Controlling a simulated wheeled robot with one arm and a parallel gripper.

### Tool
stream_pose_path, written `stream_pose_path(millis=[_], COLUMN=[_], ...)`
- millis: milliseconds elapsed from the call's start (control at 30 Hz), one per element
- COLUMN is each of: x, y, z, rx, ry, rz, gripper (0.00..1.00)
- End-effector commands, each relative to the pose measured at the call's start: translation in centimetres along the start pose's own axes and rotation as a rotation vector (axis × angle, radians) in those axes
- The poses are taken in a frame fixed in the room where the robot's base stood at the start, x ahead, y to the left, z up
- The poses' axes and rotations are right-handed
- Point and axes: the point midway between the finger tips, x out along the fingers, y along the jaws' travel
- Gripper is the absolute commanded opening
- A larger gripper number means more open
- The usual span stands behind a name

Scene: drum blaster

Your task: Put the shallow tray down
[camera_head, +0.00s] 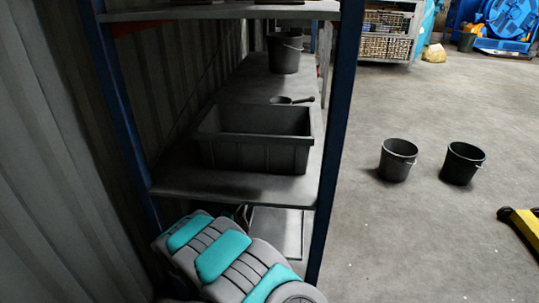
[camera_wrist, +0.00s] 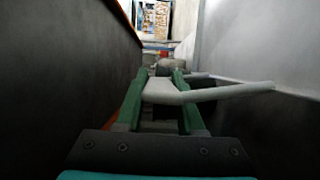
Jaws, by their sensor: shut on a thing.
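My gripper (camera_wrist: 164,78) shows in the wrist view with its green fingers closed on a pale grey piece (camera_wrist: 164,92). A pale bar runs from this piece to the right. It appears to be part of the shallow tray, but most of its shape is hidden. In the head view, a flat grey panel with a pale rim (camera_head: 276,232), likely the shallow tray, shows below the shelf board, just beyond my arm. My fingers are hidden there. I cannot tell whether the tray rests on anything.
A deep dark bin (camera_head: 256,155), a scoop (camera_head: 290,100) and a bucket (camera_head: 285,53) stand on the shelf (camera_head: 200,184) above my arm. A blue rack post (camera_head: 335,140) is close on the right. Two black buckets (camera_head: 397,161) (camera_head: 461,164) stand on open floor.

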Motion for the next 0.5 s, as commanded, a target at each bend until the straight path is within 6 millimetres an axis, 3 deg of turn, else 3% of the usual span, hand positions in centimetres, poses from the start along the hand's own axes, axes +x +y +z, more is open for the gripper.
stream_pose_path(millis=[167, 500], x=[0.0, 0.0], y=[-1.0, -5.8], z=[0.0, 0.1], rx=[-0.007, -0.009], ry=[0.000, 0.001], rz=[0.004, 0.003], gripper=[0.00, 0.00])
